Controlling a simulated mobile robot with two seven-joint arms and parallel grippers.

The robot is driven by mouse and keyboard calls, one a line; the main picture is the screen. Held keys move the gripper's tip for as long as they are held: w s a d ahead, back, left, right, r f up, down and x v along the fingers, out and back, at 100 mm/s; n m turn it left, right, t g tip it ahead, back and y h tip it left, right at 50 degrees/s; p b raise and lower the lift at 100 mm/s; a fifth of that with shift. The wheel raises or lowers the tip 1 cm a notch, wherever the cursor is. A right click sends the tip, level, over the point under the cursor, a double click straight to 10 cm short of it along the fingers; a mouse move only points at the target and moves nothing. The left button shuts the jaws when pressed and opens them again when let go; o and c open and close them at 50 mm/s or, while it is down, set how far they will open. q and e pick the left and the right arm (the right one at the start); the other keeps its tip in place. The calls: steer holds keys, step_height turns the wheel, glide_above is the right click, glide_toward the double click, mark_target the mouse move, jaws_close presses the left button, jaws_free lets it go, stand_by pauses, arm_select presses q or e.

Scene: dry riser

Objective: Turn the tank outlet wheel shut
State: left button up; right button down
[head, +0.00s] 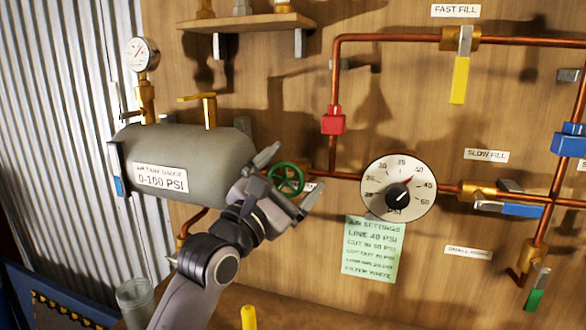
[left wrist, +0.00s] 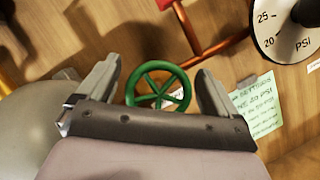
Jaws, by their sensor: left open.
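The tank outlet wheel (head: 287,178) is a small green spoked handwheel on the copper pipe, just right of the grey air tank (head: 225,150). My left gripper (head: 290,182) is open, with one finger on the upper left of the wheel and the other on its lower right. In the left wrist view the green wheel (left wrist: 157,86) shows between the two open fingers, beyond the gripper's palm. I cannot tell whether the fingers touch the rim. My right gripper is not in view.
A round PSI dial (head: 398,187) sits close to the right of the wheel, with a green settings note (head: 371,250) below it. A red fitting (head: 333,121) is on the pipe above. A pressure gauge (head: 142,54) tops the tank's left end. A wooden shelf (head: 248,22) is above.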

arm_select(q)
steer(key=shift+w+d+r, duration=0.1)
steer(key=shift+w+d, duration=0.1)
steer(key=shift+w, duration=0.05)
steer(key=c, duration=1)
steer(key=shift+o, duration=0.3)
steer(key=shift+m, duration=0.4)
steer(key=shift+d+f+m+g+h, duration=0.15)
steer(key=shift+m+g, duration=0.4)
steer(key=shift+m, duration=0.7)
steer(key=shift+a+f+m+g+h, duration=0.1)
steer(key=shift+m+g, duration=0.4)
steer(key=shift+m, duration=0.7)
steer(key=shift+d+f+m+g+h, duration=0.15)
steer(key=shift+m+g, duration=0.4)
steer(key=shift+m, duration=0.7)
